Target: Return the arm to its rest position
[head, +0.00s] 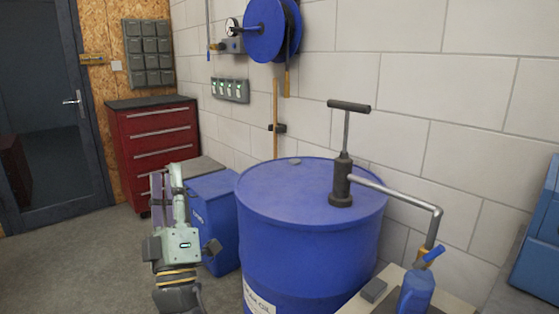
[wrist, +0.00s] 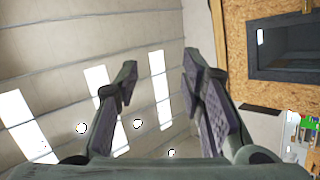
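My gripper (head: 164,177) points upward at the left of centre in the head view, in front of the blue bin and the red drawer cabinet. In the wrist view my gripper (wrist: 160,68) shows two dark fingers with ribbed purple-grey pads, spread apart with a clear empty gap between them. Nothing is held. The wrist view looks past the fingers to the ceiling with bright light strips (wrist: 158,76).
A blue drum (head: 290,235) with a hand pump (head: 341,180) stands right of my arm. A blue bin (head: 213,200) and red drawer cabinet (head: 155,145) stand behind it. A bench corner (head: 440,300) holds a blue can (head: 416,291). Grey floor (head: 80,260) at left is clear.

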